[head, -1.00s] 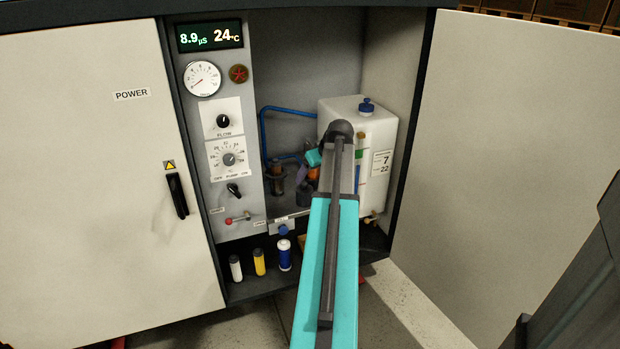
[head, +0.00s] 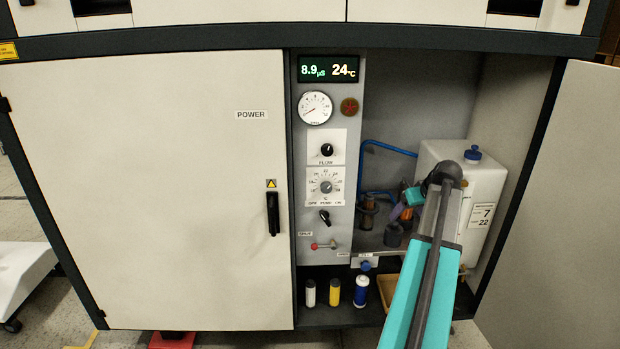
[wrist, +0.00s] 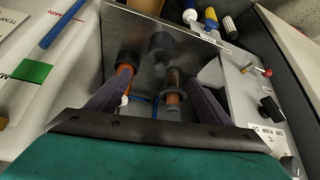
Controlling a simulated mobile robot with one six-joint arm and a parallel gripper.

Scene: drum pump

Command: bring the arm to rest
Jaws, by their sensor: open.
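My arm (head: 425,270) reaches from the lower right into the open cabinet bay, in front of the white tank (head: 455,150). My gripper (head: 396,213) is small and partly hidden there. In the wrist view my gripper (wrist: 155,76) is open, its two dark fingers spread wide. An amber cylinder with a grey collar (wrist: 173,88) shows between the fingers, nearer the right one. An orange part (wrist: 123,82) lies close beside the left finger; I cannot tell whether they touch. A dark cylinder (wrist: 160,45) stands beyond the fingertips. Nothing is held.
The control panel (head: 342,235) with knobs and a red-tipped lever borders the bay on the left. A white bottle (head: 310,293), yellow bottle (head: 333,292) and blue bottle (head: 361,291) stand on the low ledge. The open door (head: 560,210) stands right. A blue hose (head: 385,146) runs behind.

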